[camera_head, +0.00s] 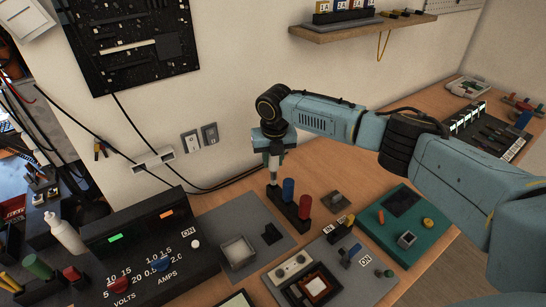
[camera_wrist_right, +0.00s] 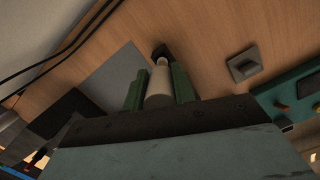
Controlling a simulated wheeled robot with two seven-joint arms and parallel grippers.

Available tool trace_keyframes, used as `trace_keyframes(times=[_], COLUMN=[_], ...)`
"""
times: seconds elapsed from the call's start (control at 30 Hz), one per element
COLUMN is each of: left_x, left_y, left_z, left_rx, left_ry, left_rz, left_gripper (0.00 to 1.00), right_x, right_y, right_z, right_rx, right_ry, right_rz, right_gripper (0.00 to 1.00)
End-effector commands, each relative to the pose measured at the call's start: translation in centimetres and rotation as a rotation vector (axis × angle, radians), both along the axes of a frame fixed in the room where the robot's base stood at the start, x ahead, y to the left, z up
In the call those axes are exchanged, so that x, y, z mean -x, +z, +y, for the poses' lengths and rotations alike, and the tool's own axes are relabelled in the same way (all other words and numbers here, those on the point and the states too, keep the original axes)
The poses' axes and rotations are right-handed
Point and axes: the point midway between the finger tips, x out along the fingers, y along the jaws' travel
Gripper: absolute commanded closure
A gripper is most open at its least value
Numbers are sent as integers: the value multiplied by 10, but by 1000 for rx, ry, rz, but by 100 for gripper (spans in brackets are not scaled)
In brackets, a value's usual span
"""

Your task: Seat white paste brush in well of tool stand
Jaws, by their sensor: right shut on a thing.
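My right gripper (camera_head: 273,158) points down at the far end of the black tool stand (camera_head: 280,205). It is shut on the white paste brush (camera_head: 273,172), which stands roughly upright. In the right wrist view the brush (camera_wrist_right: 159,84) lies between the two green fingers (camera_wrist_right: 159,92), with the black end of the stand (camera_wrist_right: 161,51) just past its tip. The brush's lower end meets or hovers over the stand's far end; I cannot tell whether it is inside the well. My left gripper is not in view.
A blue handle (camera_head: 288,190) and a red handle (camera_head: 305,206) stand in the same tool stand, close to the brush. A grey mat (camera_head: 225,216) with a small tray (camera_head: 238,252) lies to the left. A green tester (camera_head: 412,228) sits to the right.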

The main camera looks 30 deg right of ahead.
Motion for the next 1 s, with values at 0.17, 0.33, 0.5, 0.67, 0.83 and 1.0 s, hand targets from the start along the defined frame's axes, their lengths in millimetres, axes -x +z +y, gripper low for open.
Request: trace_keyframes(times=[0.17, 0.33, 0.5, 0.67, 0.83, 1.0], left_x=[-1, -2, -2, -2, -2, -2], left_y=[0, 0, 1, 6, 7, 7], left_z=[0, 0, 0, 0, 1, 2], left_rx=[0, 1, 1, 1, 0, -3], left_ry=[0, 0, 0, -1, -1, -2], left_rz=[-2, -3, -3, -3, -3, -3], left_gripper=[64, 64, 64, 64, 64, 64], right_x=[0, 0, 0, 0, 0, 0], right_y=[0, 0, 0, 1, 1, 0], right_z=[0, 0, 0, 1, 1, 1], right_rx=[-1, -1, -1, -2, -2, -1], right_ry=[0, 0, 0, 0, 0, 0], right_rz=[0, 0, 0, 0, 0, 0], right_gripper=[97, 97, 97, 97, 97, 97])
